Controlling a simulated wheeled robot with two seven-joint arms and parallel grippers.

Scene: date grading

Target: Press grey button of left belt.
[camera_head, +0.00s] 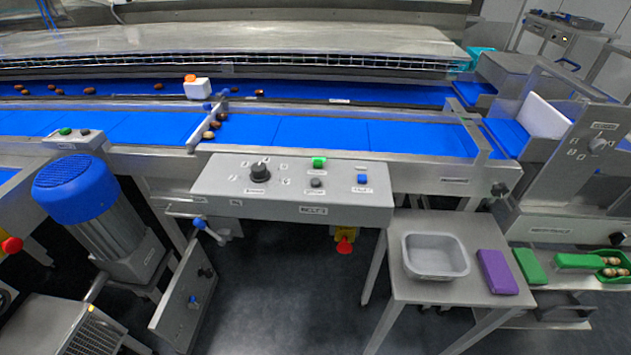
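The central control box (225,180) on the front of the blue belt line carries a grey button (317,183), a green button (319,162), a blue button (362,179) and a black rotary knob (259,170). Its labels are too small to read surely. A smaller box (72,144) at the left edge of the line has a green button (65,131) and a dark greyish button (85,132). I cannot tell from the labels which box belongs to the left belt. Neither of my grippers is in view, and nothing covers the buttons.
Dates lie on the rear belt (120,90) and by a diverter bar (208,127). A blue-capped motor (75,185) stands at left. A red-yellow emergency knob (345,240) hangs below the central box. A side table (405,283) holds a grey tray (410,262) and purple block (497,272).

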